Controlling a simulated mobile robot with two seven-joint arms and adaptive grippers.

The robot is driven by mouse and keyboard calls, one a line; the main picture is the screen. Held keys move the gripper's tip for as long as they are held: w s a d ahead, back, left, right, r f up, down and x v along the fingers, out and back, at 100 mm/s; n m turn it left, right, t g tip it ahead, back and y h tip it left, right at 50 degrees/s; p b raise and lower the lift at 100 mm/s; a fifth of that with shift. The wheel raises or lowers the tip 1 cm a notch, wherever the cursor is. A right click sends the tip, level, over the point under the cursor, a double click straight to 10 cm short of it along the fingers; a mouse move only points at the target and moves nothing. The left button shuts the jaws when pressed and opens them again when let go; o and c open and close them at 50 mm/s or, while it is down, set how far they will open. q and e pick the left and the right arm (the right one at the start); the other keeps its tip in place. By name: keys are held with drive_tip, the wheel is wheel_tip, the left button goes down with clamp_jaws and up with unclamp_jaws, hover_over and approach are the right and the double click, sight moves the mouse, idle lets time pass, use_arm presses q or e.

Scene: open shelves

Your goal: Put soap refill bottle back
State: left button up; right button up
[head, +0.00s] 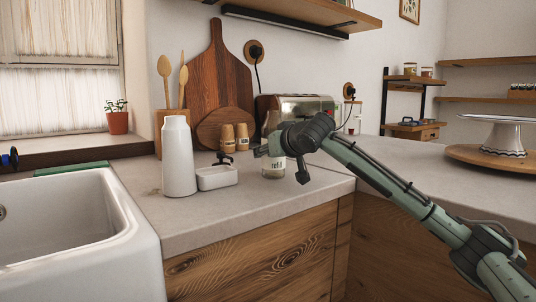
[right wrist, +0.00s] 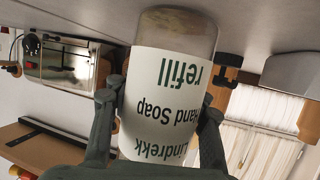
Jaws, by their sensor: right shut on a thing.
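The soap refill bottle (head: 273,170) is clear with a white label reading "refill", upright at the counter near its front corner. Its base is at or very near the counter top; I cannot tell if it touches. My right gripper (head: 268,149) reaches in from the right and is shut around the bottle's middle, hiding part of it. In the right wrist view, which is upside down, the bottle (right wrist: 168,100) sits between the two fingers of the right gripper (right wrist: 163,97), label facing the camera. My left gripper is not in view.
A white soap dish (head: 217,178) and a tall white bottle (head: 178,158) stand left of the refill bottle. Behind are two wooden shakers (head: 242,137), cutting boards (head: 217,75) and a toaster (head: 305,105). A white sink (head: 130,225) is at the left.

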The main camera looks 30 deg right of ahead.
drive_tip(key=o, duration=0.8)
drive_tip(key=shift+f, duration=0.1)
drive_tip(key=shift+c, duration=0.2)
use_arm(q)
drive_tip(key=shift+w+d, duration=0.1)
use_arm(e)
drive_tip(key=o, duration=0.7)
drive_tip(key=shift+s+r, duration=0.2)
drive_tip(key=shift+s, duration=0.05)
drive_tip(key=v, duration=1)
drive_tip(key=shift+s+a+r+b, duration=0.1)
drive_tip(key=shift+s+b, duration=0.2)
drive_tip(key=shift+b, duration=0.05)
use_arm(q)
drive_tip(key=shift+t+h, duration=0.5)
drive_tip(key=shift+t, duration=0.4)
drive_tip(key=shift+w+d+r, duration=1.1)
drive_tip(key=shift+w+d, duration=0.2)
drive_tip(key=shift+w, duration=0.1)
use_arm(e)
drive_tip(key=shift+s+a+r, duration=0.1)
drive_tip(key=shift+s+r, duration=0.05)
drive_tip(key=shift+s, duration=0.2)
